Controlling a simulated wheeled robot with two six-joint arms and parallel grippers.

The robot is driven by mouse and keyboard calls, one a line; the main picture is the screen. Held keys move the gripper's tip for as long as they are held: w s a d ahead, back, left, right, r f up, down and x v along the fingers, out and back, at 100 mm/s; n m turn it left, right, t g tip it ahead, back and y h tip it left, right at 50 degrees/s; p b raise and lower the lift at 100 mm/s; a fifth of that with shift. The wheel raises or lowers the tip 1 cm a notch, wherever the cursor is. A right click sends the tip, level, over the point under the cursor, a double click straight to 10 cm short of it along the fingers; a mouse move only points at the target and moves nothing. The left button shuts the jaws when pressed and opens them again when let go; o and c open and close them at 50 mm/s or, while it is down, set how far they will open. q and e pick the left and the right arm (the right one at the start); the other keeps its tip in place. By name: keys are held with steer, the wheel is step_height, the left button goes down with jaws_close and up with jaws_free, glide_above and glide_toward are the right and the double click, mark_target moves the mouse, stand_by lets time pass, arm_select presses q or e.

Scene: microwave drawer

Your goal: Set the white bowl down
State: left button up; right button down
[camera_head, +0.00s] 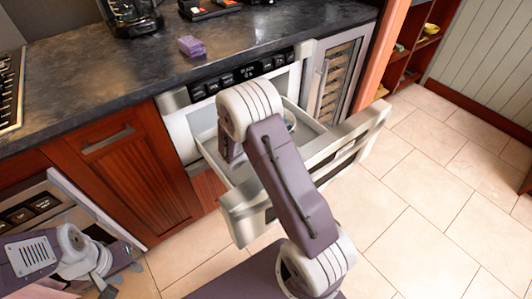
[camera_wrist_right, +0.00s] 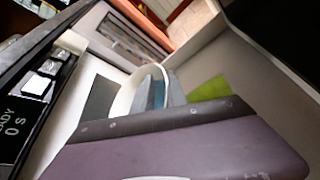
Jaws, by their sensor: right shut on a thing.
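The white bowl (camera_wrist_right: 124,98) shows in the right wrist view as a pale curved rim inside the open microwave drawer. The drawer (camera_head: 238,196) is pulled out below the counter in the head view. My right gripper (camera_wrist_right: 162,92) reaches down into the drawer and is shut on the bowl's rim. My arm hides most of this gripper and bowl in the head view. I cannot tell if the bowl touches the drawer floor. My left gripper (camera_head: 108,288) is low at the left, away from the drawer, and its jaws are unclear.
A dark counter (camera_head: 120,75) runs above the drawer, with a purple block (camera_head: 191,46) and a coffee maker (camera_head: 132,15) on it. A wine cooler (camera_head: 336,80) stands to the right of the microwave. A green patch (camera_wrist_right: 208,91) shows beyond the gripper. Tiled floor is clear at right.

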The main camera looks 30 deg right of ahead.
steer(key=w+a+f, duration=0.1)
steer(key=a, duration=0.1)
steer(key=w+a+f+b, duration=0.1)
steer(key=a+f, duration=0.1)
steer(key=w+a+f+b, duration=0.1)
steer(key=a, duration=0.2)
steer(key=shift+w+f, duration=0.2)
steer(key=shift+f, duration=0.2)
steer(key=shift+w+a+f, duration=0.1)
steer(key=shift+a, duration=0.15)
steer(key=shift+f+b, duration=0.85)
steer(key=shift+f, duration=1.1)
steer(key=shift+f, duration=0.2)
steer(key=c, duration=1.3)
jaws_free()
steer(key=shift+c, duration=0.2)
